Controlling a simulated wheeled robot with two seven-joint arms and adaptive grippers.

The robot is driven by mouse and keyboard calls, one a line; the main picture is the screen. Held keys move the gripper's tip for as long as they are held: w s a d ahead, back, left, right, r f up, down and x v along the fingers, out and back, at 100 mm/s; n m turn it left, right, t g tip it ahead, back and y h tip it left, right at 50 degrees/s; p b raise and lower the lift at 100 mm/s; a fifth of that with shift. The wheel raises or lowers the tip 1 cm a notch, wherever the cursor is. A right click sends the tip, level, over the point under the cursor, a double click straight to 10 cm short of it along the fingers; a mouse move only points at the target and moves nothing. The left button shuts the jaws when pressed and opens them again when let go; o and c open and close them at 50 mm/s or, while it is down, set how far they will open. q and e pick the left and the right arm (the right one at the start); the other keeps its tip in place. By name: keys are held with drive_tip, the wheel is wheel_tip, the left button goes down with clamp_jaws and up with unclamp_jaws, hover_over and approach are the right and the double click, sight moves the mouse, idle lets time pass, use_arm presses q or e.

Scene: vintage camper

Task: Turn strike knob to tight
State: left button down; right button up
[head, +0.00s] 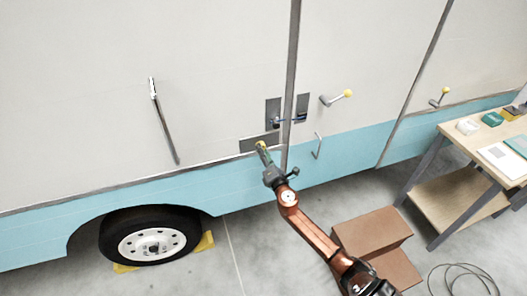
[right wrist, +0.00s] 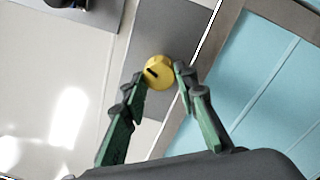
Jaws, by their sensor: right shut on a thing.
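The strike knob (right wrist: 158,72) is a small round yellow knob with a black pointer mark. It sits on a grey metal plate (right wrist: 172,30) on the camper's side, and it also shows in the head view (head: 261,143) just above my gripper. My right gripper (head: 263,150) reaches up to it from below right. In the right wrist view, its two green fingers (right wrist: 162,78) are shut on the knob, one fingertip at each side. The mark slants across the knob; I cannot read any tight label. My left gripper is not in view.
Brown steps (head: 373,237) and a workbench (head: 461,143) stand at the right. A chocked wheel (head: 152,238) is at lower left.

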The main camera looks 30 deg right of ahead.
drive_tip(key=shift+f+n+p, duration=0.2)
drive_tip(key=shift+n+p, duration=0.55)
drive_tip(key=shift+n, duration=1.55)
drive_tip(key=o, duration=1.2)
drive_tip(key=shift+r, duration=0.1)
drive_tip(key=shift+c, duration=0.2)
drive_tip(key=v, duration=1.2)
